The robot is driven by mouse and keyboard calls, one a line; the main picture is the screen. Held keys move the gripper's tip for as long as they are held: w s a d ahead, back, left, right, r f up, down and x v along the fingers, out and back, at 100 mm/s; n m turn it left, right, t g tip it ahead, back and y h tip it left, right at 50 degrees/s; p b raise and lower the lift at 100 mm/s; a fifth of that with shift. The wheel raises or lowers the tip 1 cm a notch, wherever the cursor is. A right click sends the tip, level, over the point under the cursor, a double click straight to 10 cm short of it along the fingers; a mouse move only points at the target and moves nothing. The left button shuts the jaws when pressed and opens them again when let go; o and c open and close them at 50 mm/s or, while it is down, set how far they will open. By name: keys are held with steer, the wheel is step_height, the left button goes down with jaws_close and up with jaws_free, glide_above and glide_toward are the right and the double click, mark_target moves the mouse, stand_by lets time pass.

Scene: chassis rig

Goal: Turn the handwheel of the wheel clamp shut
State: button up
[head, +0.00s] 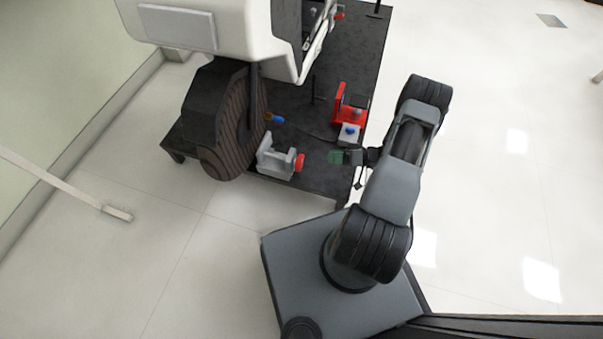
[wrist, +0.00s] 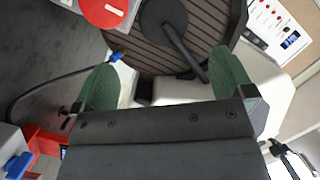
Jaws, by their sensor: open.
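The wheel clamp (head: 274,157) is a pale grey block on the dark platform, right beside the tyre. Its red handwheel (head: 300,162) faces right, toward my gripper. In the wrist view the red handwheel (wrist: 105,11), with a white mark on it, shows at the top edge, partly cut off. My gripper (head: 338,157) is to the right of the handwheel, apart from it. In the wrist view my gripper (wrist: 165,82) has its two green fingers wide apart with nothing held between them. The handwheel lies beyond the left fingertip there.
The ribbed dark tyre (head: 235,125) stands left of the clamp. A red fixture (head: 346,104) and a grey block with a blue knob (head: 349,133) stand behind my gripper. A blue-ended hose (wrist: 117,56) crosses the platform (head: 325,150). Floor to the right is clear.

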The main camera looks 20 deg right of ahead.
mark_target(302, 163)
step_height(302, 163, down, 9)
steer(key=s+d+m+t+b, duration=0.1)
steer(key=t+b, duration=0.2)
steer(key=t, duration=0.1)
steer(key=shift+h, duration=0.4)
steer(key=b+x, duration=0.1)
steer(key=x, duration=0.3)
steer(key=b+x, duration=0.1)
steer(key=x, duration=0.4)
steer(key=b+x, duration=0.1)
steer(key=x, duration=0.3)
steer(key=shift+a+f, duration=0.2)
steer(key=shift+f, duration=0.1)
steer(key=shift+c, duration=0.3)
steer(key=c, duration=0.9)
